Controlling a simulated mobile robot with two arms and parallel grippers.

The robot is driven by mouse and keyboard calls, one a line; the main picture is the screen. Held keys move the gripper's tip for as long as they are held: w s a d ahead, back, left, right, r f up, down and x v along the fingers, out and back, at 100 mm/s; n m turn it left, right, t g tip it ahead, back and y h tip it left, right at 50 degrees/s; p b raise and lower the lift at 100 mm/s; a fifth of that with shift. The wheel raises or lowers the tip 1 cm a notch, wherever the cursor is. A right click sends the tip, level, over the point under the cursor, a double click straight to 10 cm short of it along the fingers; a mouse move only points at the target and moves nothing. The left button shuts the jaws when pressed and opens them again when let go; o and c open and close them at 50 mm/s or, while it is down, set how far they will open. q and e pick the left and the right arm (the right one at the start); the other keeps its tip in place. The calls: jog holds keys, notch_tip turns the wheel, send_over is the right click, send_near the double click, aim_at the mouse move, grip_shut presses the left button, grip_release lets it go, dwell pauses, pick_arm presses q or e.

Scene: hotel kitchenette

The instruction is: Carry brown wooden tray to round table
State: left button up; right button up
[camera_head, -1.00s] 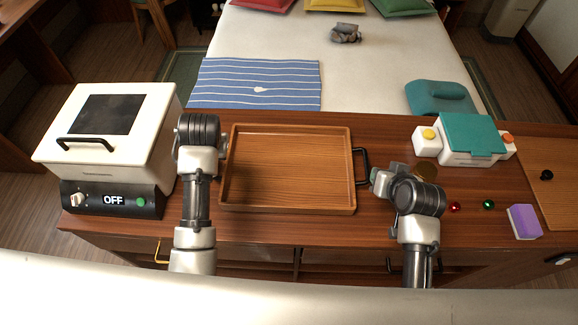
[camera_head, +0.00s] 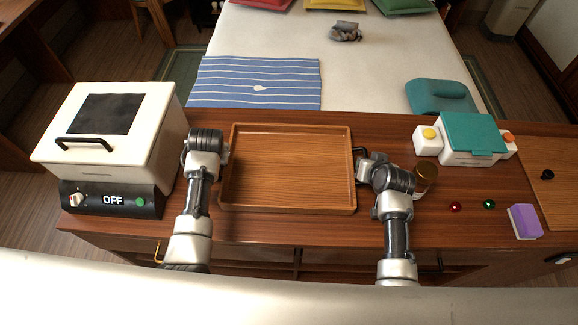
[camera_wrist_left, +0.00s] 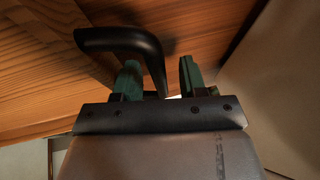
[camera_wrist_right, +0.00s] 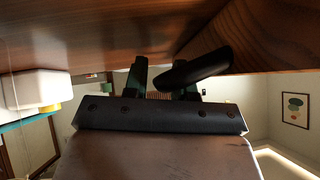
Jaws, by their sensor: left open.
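The brown wooden tray (camera_head: 287,208) lies flat on the wooden counter, empty, with a black handle on each short side. Its right handle (camera_head: 358,153) partly shows in the head view; the left one is hidden there by my left wrist. In the left wrist view, the left handle (camera_wrist_left: 120,38) reaches down between the fingers of my open left gripper (camera_wrist_left: 160,80). In the right wrist view, my right gripper (camera_wrist_right: 163,82) has its fingers apart, and the right handle (camera_wrist_right: 195,68) crosses its right finger. Whether it lies between the fingers is unclear. No round table is in view.
A white appliance (camera_head: 120,130) marked OFF stands left of the tray. A bed (camera_head: 290,50) stands behind the counter.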

pick_arm(q)
jog(key=c, duration=0.4)
pick_arm(e)
jog(key=c, duration=0.4)
pick_arm(q)
grip_shut()
pick_arm(e)
grip_shut()
pick_arm(q)
jog(key=shift+r, duration=0.15)
pick_arm(e)
jog(key=shift+r, duration=0.15)
